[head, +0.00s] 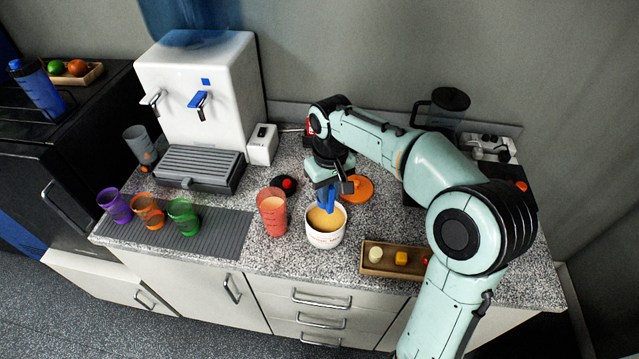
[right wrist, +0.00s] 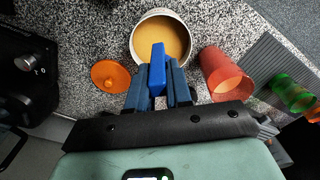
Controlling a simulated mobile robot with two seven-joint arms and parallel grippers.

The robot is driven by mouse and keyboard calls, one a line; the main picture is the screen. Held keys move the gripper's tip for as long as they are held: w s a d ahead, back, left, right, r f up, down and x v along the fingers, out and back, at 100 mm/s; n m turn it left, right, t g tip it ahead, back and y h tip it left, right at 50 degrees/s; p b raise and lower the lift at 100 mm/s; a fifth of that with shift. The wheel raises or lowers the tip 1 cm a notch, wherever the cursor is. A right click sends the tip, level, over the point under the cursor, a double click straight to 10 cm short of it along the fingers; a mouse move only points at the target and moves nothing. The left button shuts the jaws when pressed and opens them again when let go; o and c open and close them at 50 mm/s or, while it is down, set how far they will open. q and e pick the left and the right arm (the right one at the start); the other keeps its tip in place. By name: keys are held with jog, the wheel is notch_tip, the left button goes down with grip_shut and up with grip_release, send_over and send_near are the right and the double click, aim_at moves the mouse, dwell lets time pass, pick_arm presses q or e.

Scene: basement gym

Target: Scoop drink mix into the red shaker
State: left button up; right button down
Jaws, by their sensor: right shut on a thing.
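The white tub (head: 324,238) of tan drink mix stands open on the counter; it also shows in the right wrist view (right wrist: 134,45). My right gripper (head: 335,186) is above it, shut on the blue scoop (right wrist: 157,62). The scoop points down over the tub's mouth; I cannot tell whether its tip, hidden from me, touches the powder. The translucent red shaker (head: 272,216) stands upright and open just left of the tub, and on the right in the right wrist view (right wrist: 226,76). I cannot tell its contents. My left gripper is out of view.
An orange lid (head: 360,189) lies behind the tub. A black lid (head: 280,184) lies behind the shaker. Purple (head: 113,207), orange (head: 146,211) and green (head: 183,217) cups stand on a grey mat at left. A wooden tray (head: 378,268) sits front right. A white dispenser (head: 190,70) stands behind.

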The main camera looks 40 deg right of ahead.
pick_arm(q)
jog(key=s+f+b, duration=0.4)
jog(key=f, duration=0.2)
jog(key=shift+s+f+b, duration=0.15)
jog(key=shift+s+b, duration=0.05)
jog(key=shift+b, duration=0.2)
pick_arm(e)
jog(key=shift+f, duration=4.5)
jog(key=shift+r, duration=0.15)
jog(key=shift+r+p, duration=1.6)
jog(key=shift+r, duration=0.7)
jog(key=shift+r+p, duration=1.25)
jog(key=shift+r, duration=0.9)
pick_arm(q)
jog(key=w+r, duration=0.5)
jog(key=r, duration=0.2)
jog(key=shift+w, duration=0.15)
pick_arm(e)
jog(key=shift+f, duration=0.1)
